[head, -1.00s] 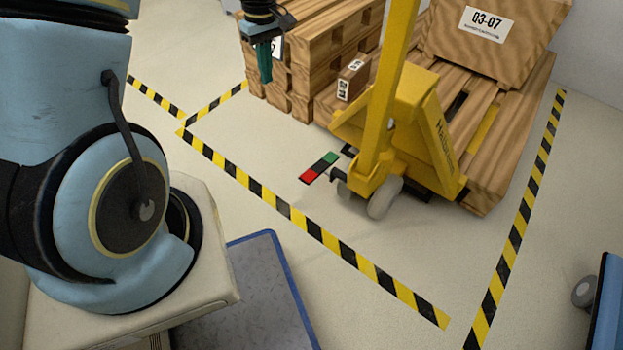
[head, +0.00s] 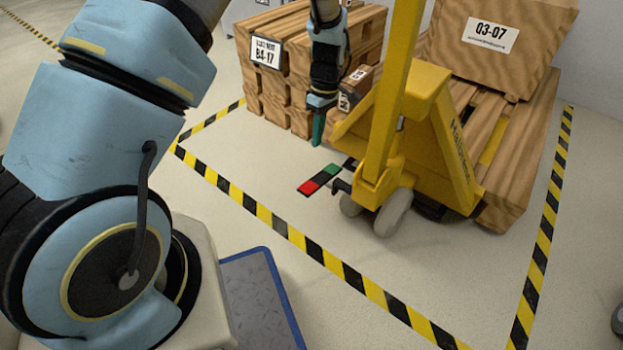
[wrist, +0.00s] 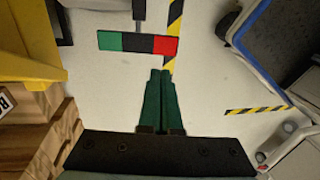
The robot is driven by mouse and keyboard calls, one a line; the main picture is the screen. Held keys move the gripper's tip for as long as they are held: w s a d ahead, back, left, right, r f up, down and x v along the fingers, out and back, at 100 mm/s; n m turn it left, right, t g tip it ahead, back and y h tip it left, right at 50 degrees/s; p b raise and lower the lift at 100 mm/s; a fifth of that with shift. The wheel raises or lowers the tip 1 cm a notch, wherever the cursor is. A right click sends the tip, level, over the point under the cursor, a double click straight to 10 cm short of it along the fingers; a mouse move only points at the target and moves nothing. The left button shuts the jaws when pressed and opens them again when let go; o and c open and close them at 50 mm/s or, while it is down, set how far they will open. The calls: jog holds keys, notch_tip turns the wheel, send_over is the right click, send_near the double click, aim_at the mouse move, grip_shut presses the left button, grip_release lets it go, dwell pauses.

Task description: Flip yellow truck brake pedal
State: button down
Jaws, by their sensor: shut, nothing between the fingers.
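The brake pedal (head: 321,178) is a flat bar, red at one end, black in the middle and green at the other. It sits low beside the wheels of the yellow pallet truck (head: 428,140). In the wrist view the pedal (wrist: 137,43) lies crosswise ahead of the fingertips, green end left and red end right. My gripper (head: 318,138) points down, above and behind the pedal in the head view, apart from it. Its green fingers (wrist: 160,76) are together with nothing between them. The yellow truck body (wrist: 25,55) shows at the wrist view's left edge.
Stacked wooden pallets (head: 300,70) with a B4-17 label stand behind my gripper, with a small box (head: 358,84) nearby. Yellow-black floor tape (head: 330,262) borders the area. Floor in front of the pedal is clear.

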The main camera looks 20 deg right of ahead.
aim_at(308, 187)
jog(key=f+b, duration=0.2)
jog(key=f, duration=0.2)
jog(key=a+f+b, duration=0.1)
jog(key=f+b, duration=0.1)
jog(key=f, duration=0.3)
jog(key=s+a+f+b, duration=0.1)
jog(key=f+b, duration=0.1)
jog(key=f, duration=0.2)
jog(key=shift+s+a+f, duration=0.1)
jog(key=shift+f, duration=0.25)
jog(key=shift+p, duration=0.3)
jog(key=shift+s+a+f+p, duration=0.15)
jog(key=shift+s+a+p, duration=0.15)
jog(key=shift+p, duration=0.65)
jog(key=shift+a+f+p, duration=0.2)
jog(key=shift+f+p, duration=0.1)
jog(key=shift+f, duration=0.2)
jog(key=shift+a+f+p, duration=0.2)
jog(key=shift+f+p, duration=0.1)
jog(key=shift+f, duration=0.15)
jog(key=shift+s, duration=0.1)
jog(key=shift+r, duration=0.1)
notch_tip(308, 187, up, 14)
jog(key=s+a+p, duration=0.1)
jog(key=a+p, duration=0.1)
jog(key=p, duration=0.4)
jog(key=shift+p, duration=0.4)
